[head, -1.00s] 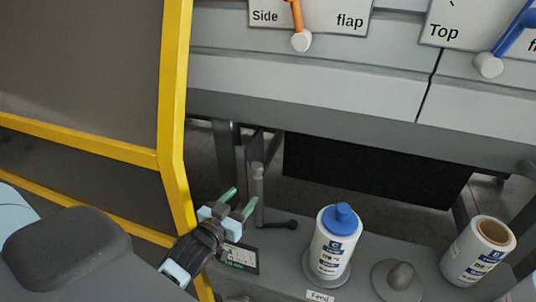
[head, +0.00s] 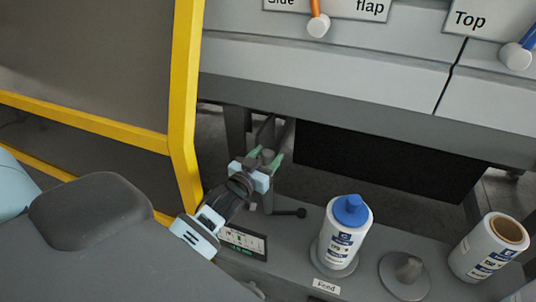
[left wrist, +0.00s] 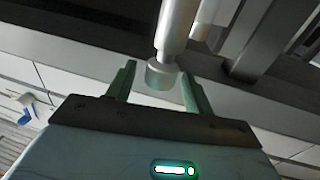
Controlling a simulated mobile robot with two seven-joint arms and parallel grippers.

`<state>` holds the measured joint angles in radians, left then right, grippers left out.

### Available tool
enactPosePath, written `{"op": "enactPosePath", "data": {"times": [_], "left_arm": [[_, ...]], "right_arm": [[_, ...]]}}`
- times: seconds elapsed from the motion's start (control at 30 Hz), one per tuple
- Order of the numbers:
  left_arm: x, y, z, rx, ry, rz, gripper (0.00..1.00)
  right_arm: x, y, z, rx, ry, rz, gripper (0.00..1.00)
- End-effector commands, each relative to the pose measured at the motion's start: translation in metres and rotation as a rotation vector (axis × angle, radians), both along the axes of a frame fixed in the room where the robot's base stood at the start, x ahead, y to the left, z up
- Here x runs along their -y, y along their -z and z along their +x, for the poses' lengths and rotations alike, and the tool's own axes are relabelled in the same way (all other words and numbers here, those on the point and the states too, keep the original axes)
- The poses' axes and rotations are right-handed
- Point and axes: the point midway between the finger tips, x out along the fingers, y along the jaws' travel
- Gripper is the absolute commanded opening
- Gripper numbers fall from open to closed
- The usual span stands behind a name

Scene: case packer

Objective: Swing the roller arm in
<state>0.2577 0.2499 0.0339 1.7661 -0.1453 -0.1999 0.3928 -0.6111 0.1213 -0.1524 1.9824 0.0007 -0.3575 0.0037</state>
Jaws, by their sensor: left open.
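The roller arm appears to be the grey upright post (head: 268,197) with a thin dark bar (head: 284,212) at its foot, ending in a black knob. My left gripper (head: 265,157) is at the top of this post, with its green fingers open on either side of it. In the left wrist view, the pale round rod (left wrist: 177,28) and its wider end cap (left wrist: 162,75) lie between the two open fingers (left wrist: 158,78). I cannot tell whether either finger touches it. My right gripper is not in view.
A film roll (head: 342,243) with a blue cap stands on the "Feed" spindle. An empty spindle (head: 405,276) and an open-cored roll (head: 490,246) are to its right. A yellow guard frame (head: 185,110) stands close on the left. A small panel (head: 242,242) lies below the gripper.

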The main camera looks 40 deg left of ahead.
Motion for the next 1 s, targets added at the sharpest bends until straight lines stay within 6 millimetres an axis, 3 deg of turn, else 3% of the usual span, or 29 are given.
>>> {"op": "enactPosePath", "data": {"times": [0.17, 0.43, 0.83, 1.0], "left_arm": [[-0.0008, -0.0001, 0.0108, 0.0, 0.0, 0.001, 0.52], [-0.0006, 0.0002, 0.0117, -0.001, 0.0, 0.001, 0.52], [-0.0005, 0.0003, 0.0114, -0.001, 0.0, 0.0, 0.01], [-0.0003, 0.0003, 0.0115, -0.001, 0.0, 0.0, 0.0]], "right_arm": [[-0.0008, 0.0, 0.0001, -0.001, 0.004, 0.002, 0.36], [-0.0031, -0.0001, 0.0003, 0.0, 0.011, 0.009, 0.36], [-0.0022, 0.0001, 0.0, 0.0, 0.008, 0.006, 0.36], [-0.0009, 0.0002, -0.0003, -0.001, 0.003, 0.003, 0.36]]}}
